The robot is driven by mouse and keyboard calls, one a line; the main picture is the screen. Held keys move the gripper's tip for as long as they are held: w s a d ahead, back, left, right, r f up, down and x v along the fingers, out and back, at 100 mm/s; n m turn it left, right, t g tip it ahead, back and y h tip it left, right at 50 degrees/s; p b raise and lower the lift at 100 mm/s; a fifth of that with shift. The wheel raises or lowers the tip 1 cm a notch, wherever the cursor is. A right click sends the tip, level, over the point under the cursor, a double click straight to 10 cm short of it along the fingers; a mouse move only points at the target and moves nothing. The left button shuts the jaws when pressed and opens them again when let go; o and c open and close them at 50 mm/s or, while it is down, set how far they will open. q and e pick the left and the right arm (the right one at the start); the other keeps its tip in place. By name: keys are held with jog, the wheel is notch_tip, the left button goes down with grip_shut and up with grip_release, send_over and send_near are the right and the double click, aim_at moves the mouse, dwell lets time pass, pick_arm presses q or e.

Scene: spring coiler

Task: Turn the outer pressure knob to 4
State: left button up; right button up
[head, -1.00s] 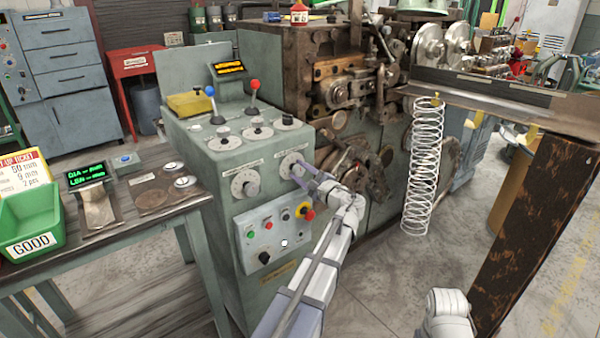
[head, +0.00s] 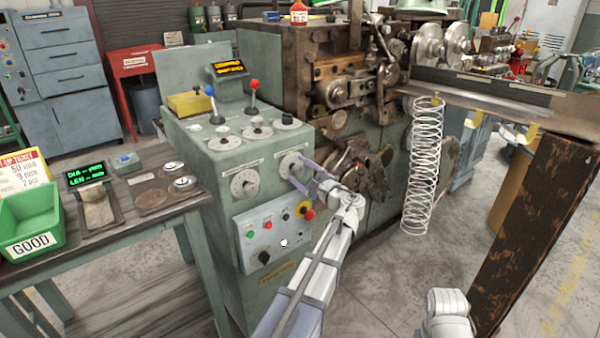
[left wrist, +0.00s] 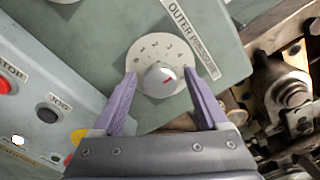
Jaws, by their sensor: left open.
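My left gripper (left wrist: 160,82) is open, with one purple finger on each side of the knob and gaps visible. In the head view the left gripper (head: 295,173) is at the right-hand dial (head: 291,164) on the cabinet front. My right gripper is not in view.
A second dial (head: 244,183) sits left of it. Below is a button panel (head: 270,240) with a red knob on yellow. Levers and more knobs stand on the cabinet top. Machine parts (left wrist: 290,95) lie close on the right. A hanging spring (head: 422,165) is farther right.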

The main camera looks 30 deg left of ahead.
pick_arm(q)
jog(key=shift+d, duration=0.1)
jog(key=v, duration=0.7)
jog(key=shift+d, duration=0.35)
jog(key=shift+s, duration=0.15)
jog(key=s+d+n+g+h+p, duration=0.3)
jog(key=s+d+h+p, duration=0.4)
jog(key=s+d+p, duration=0.3)
jog(key=s+d+f+n+g+h+p, duration=0.1)
jog(key=s+d+n+g+h+p, duration=0.3)
jog(key=s+d+h+p, duration=0.4)
jog(key=s+d+p, duration=0.2)
jog(key=s+d, duration=0.4)
jog(key=d, duration=0.5)
jog(key=shift+s+p, duration=0.25)
jog(key=shift+p, duration=0.15)
